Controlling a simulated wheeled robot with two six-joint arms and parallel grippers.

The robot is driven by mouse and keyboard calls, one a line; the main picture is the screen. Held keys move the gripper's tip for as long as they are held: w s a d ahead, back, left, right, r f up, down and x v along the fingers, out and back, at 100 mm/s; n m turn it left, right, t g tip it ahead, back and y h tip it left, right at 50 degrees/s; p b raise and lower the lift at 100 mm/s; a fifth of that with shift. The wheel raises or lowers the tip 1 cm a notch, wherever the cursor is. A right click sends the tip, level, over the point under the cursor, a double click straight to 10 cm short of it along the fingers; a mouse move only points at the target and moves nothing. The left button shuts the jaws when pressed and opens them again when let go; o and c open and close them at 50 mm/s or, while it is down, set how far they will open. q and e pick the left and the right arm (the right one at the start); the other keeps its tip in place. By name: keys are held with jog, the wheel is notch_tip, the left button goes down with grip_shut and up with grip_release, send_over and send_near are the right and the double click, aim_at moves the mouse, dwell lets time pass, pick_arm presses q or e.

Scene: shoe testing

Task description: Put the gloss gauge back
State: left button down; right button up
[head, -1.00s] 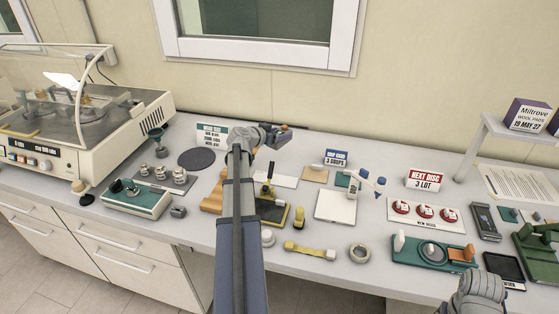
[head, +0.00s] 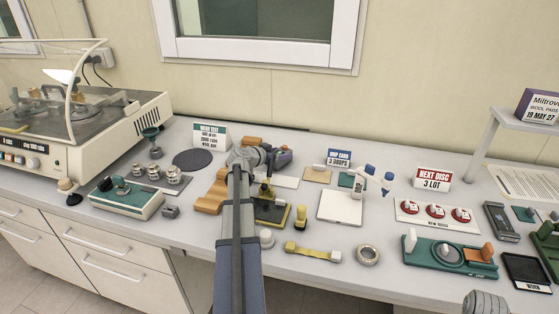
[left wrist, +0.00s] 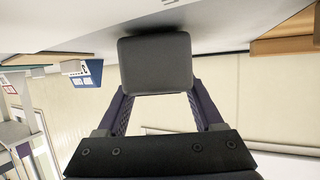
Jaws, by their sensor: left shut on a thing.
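My left gripper (head: 283,157) is over the back of the bench, near the middle, behind a dark pad with a yellow-handled tool. In the left wrist view it is shut on a plain dark grey block (left wrist: 155,65), which I take to be the gloss gauge. The block sits between both fingers, close to a pale surface. In the head view the gripper and wrist mostly hide the block, and I cannot tell whether it touches the bench. The right gripper's fingers are not seen; only a grey part of my right arm shows at bottom right.
An orange block (head: 252,141) lies behind my left wrist, beside a green-headed sign (head: 210,135). A "3 DROPS" sign (head: 339,158), a tan pad (head: 318,174) and a white plate (head: 341,208) stand to the right. A wooden rest (head: 212,193) is left of my arm.

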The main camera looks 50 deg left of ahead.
pick_arm(q)
jog(key=shift+f, duration=0.15)
jog(key=shift+c, duration=2.4)
grip_release()
jog(key=shift+f, duration=0.1)
jog(key=shift+o, duration=0.9)
jog(key=shift+r, duration=0.25)
jog(key=p+v, duration=0.4)
jog(key=v, duration=0.8)
jog(key=shift+f+p, duration=0.1)
jog(key=shift+p, duration=0.3)
